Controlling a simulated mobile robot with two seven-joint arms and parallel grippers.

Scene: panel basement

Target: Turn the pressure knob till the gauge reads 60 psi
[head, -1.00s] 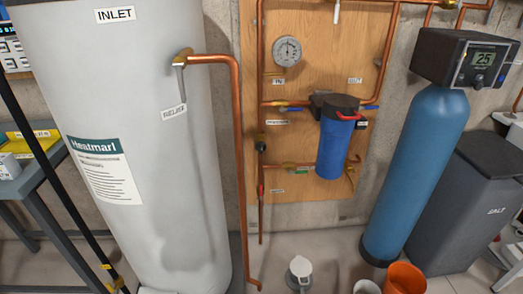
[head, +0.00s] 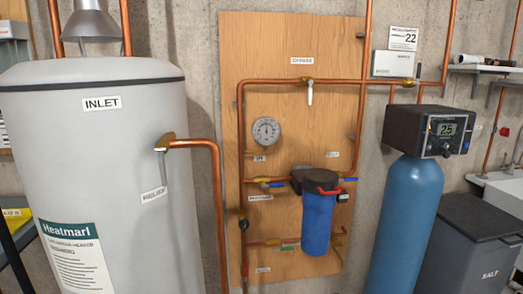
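A round pressure gauge (head: 266,131) with a pale dial hangs on the wooden panel (head: 290,60), left of the panel's middle. Its needle points roughly upward, but the scale is too small to read. Below it on the pipes sit a blue-handled valve (head: 272,184) and a blue filter housing (head: 319,220) with a dark cap and red handle. A small dark round fitting (head: 243,224) sits on the left vertical pipe. I cannot tell which part is the pressure knob. Neither of my grippers is in view.
A large white water heater (head: 120,170) labelled INLET stands at the left, with a copper relief pipe (head: 217,190) between it and the panel. A blue softener tank (head: 403,220) with a dark display head and a dark salt bin (head: 465,245) stand at the right.

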